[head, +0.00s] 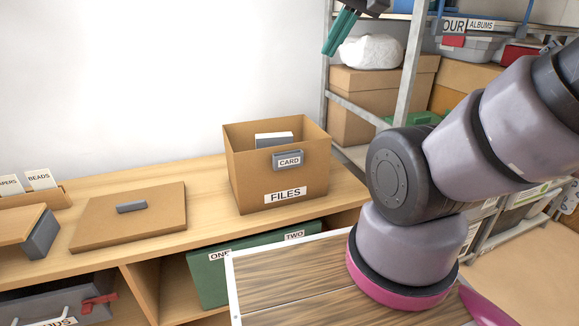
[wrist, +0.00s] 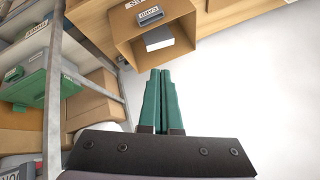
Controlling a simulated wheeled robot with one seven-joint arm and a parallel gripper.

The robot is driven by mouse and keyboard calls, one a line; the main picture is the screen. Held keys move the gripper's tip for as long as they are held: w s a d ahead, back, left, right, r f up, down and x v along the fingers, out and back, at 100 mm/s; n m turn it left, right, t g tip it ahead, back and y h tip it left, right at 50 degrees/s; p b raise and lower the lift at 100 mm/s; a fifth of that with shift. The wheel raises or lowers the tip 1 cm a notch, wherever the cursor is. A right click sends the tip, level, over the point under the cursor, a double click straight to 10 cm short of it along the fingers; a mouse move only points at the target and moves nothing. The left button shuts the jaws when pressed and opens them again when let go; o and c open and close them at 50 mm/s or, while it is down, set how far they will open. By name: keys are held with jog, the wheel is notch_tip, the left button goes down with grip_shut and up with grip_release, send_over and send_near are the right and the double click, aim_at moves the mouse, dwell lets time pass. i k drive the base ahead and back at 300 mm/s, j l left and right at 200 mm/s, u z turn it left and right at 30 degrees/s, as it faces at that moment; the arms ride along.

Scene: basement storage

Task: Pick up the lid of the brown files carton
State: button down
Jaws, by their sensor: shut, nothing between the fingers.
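The brown files carton (head: 250,180) stands open on the wooden bench, labelled FILES, with a grey CARD holder on its front and something white-edged and grey inside. Its flat brown lid (head: 155,222), with a small grey handle (head: 131,206), lies on the bench to the left of the carton, apart from it. My gripper (head: 340,35), with green fingers, is raised high at the top, near the shelf rack, away from the lid. In the wrist view my gripper (wrist: 164,72) is shut and empty, and the carton (wrist: 125,47) shows beyond the fingertips. The lid is not in the wrist view.
A wooden bench (head: 200,242) runs along the white wall. Left of the lid are a grey box with a brown top (head: 40,235) and a card tray labelled BEADS (head: 45,192). A green box (head: 212,278) sits below. A metal rack (head: 410,65) with boxes stands right.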

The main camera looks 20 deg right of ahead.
aim_at(119, 218)
jog(key=i+j+z, duration=0.2)
jog(key=j, duration=0.6)
jog(key=j+z, duration=0.2)
jog(key=j, duration=0.55)
